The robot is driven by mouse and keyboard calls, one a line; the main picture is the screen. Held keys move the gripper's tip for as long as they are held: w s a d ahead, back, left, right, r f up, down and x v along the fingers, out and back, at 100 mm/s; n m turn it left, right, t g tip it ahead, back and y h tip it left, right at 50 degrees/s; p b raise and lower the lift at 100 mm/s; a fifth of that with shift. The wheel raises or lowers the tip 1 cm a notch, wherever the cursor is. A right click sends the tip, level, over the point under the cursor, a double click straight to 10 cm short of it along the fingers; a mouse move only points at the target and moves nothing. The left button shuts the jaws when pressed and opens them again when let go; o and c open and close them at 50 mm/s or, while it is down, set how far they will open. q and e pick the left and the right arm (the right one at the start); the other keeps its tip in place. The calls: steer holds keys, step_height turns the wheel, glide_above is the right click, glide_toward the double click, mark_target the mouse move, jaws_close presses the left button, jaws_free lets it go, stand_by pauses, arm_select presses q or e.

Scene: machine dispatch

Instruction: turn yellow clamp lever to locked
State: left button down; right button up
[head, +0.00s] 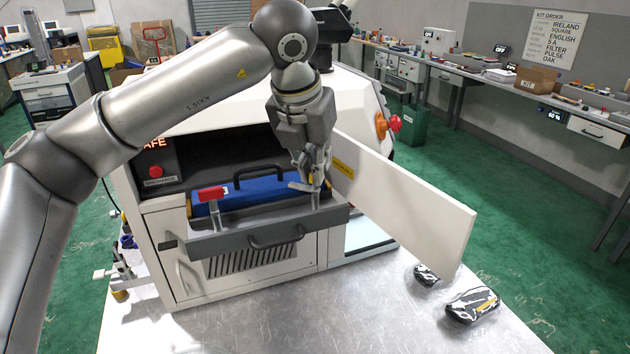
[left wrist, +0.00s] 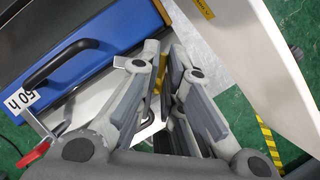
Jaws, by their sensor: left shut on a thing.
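The yellow clamp lever (left wrist: 166,72) shows as a thin yellow strip between the fingers in the left wrist view. My left gripper (head: 314,182) is shut on it at the right end of the pulled-out tray in the head view. The fingers hide most of the lever, so its exact angle is hard to tell. A red clamp lever (head: 211,193) stands at the left end of the tray. A blue block (head: 240,194) with a black handle lies between the levers. My right gripper is not in view.
The grey tray front (head: 262,236) with its handle sticks out of the white machine (head: 160,235). An open white door panel (head: 410,205) stands close right of my left gripper. Two black-and-white packets (head: 472,305) lie on the metal table (head: 330,325) at the right.

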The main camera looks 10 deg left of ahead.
arm_select(q)
steer(key=m+h, duration=0.1)
steer(key=m, duration=0.1)
steer(key=m+h+b, duration=0.1)
steer(key=m, duration=0.1)
steer(key=shift+w+a+m+g, duration=0.1)
steer(key=shift+a+m+g, duration=0.05)
steer(key=shift+m+g, duration=0.15)
steer(key=m+g+h+p, duration=0.1)
steer(key=m, duration=0.3)
steer(key=shift+r+m, duration=0.1)
steer(key=shift+m, duration=0.2)
steer(key=c, duration=1.6)
jaws_free()
steer(key=v, duration=1.2)
steer(key=shift+w+a, duration=0.15)
steer(key=shift+w, duration=0.05)
